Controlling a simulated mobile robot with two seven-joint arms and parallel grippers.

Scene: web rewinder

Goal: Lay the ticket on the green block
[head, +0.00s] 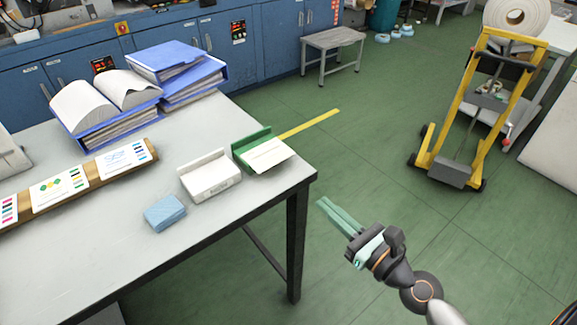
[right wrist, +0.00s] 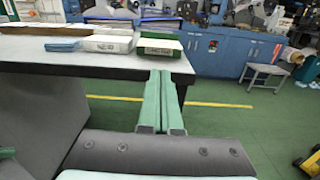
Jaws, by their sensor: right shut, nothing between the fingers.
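The green block (head: 248,141) stands near the right corner of the grey table, with a raised green back. A white ticket (head: 268,154) lies on it, in front of the raised back, and reaches over its front side. In the right wrist view, the green block (right wrist: 160,48) shows its labelled front, with a pale strip along its top. My right gripper (head: 322,203) is off the table's right corner, apart from the block and the ticket. Its two green fingers (right wrist: 160,74) are together and empty.
A white block (head: 212,178) stands left of the green one, with a blue stack (head: 165,213) beside it. A wooden strip with printed cards (head: 62,187) and blue binders (head: 185,72) lie farther back. Open floor surrounds my right arm; a yellow trolley (head: 478,110) stands beyond.

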